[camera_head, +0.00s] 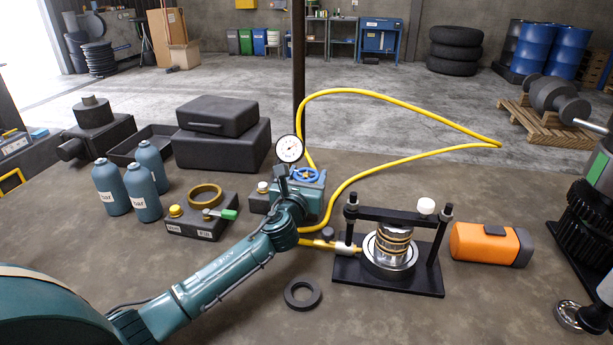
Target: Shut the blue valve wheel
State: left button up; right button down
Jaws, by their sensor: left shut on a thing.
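The blue valve wheel (306,175) lies on top of a teal block beside a dark base block, in the middle of the head view. My left gripper (284,176) is at the wheel's left side, shut on it; its fingertips are small and partly hidden by the wrist. The teal block (312,202) under the wheel is partly covered by my left arm. A round white pressure gauge (289,149) stands upright just behind the gripper. A yellow hose (408,97) loops away behind the wheel. My right gripper cannot be made out.
A black press frame (392,216) holds a stacked metal part right of the wheel. An orange case (485,243) lies further right. A dark ring (302,294) lies in front. Teal bottles (141,192) and a block with a green lever (228,214) stand left.

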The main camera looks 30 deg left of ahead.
pick_arm(q)
jog(key=shift+m+h, duration=0.3)
pick_arm(e)
jog(key=shift+r, duration=0.15)
pick_arm(q)
jog(key=shift+m+h+p, duration=0.4)
jog(key=shift+m+h, duration=0.1)
jog(key=shift+h, duration=0.5)
jog(key=m+h, duration=0.2)
jog(key=h, duration=0.2)
jog(key=shift+f+m+b, duration=0.1)
jog(key=shift+m+b, duration=0.2)
jog(key=shift+m+h, duration=0.3)
jog(key=shift+h, duration=0.2)
jog(key=shift+m+h+b, duration=0.55)
jog(key=shift+m+h, duration=0.05)
jog(key=shift+h, duration=0.3)
pick_arm(e)
jog(key=shift+w+f, duration=0.2)
pick_arm(q)
jog(key=shift+g, duration=0.3)
pick_arm(e)
jog(key=shift+s+f, duration=0.15)
jog(key=shift+s, duration=0.1)
pick_arm(q)
jog(key=o, duration=1)
